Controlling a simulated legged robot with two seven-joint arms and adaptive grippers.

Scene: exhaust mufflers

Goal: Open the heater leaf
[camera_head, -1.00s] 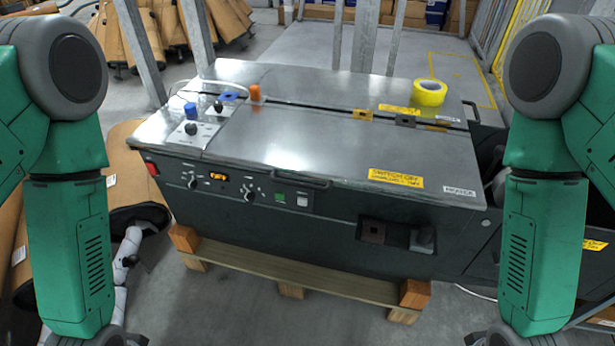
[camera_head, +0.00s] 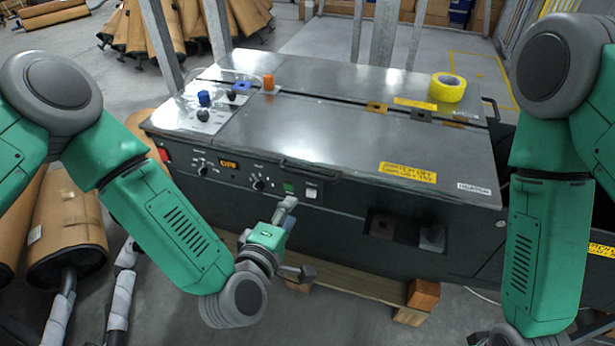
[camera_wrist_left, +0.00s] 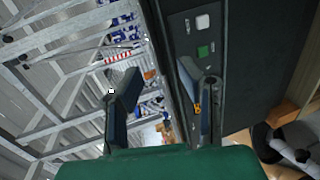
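The heater (camera_head: 340,215) is a dark metal box in the middle of the head view. Its front leaf (camera_head: 350,135) is a flat grey lid lying closed, with a dark bar handle (camera_head: 310,172) along its front edge. My left gripper (camera_head: 298,238) is open and empty, in front of the heater's front panel, below the handle and the green and white buttons. In the left wrist view its two fingers (camera_wrist_left: 160,98) are apart, with the panel (camera_wrist_left: 228,65) beside the right finger; I cannot tell whether they touch. My right gripper is out of view.
A yellow tape roll (camera_head: 447,88) rests on the heater top at the back right. Knobs (camera_head: 204,98) stand on the top left. A wooden pallet (camera_head: 365,282) is beneath. Brown wrapped mufflers (camera_head: 68,230) stand at left. Open floor (camera_head: 400,55) lies behind.

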